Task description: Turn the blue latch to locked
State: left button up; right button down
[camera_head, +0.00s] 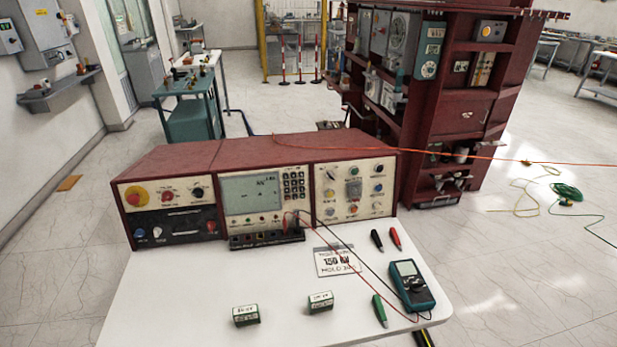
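A red test console (262,150) with cream and black panels stands at the back of a white table (190,300). A small blue knob (141,233) sits at the lower left of its black left panel, beside a white knob (158,232). It may be the blue latch, but its setting is too small to read. Neither of my grippers is in view.
A teal multimeter (411,284) with leads, a green probe (380,309), black and red probes (396,238), a printed card (337,261) and two small green blocks (246,315) lie on the table. The table's left front is clear. A red cabinet (440,110) stands behind.

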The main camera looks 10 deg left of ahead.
aim_at(140, 233)
jog(key=u, duration=0.75)
jog(key=i, duration=0.35)
jog(key=z, duration=0.15)
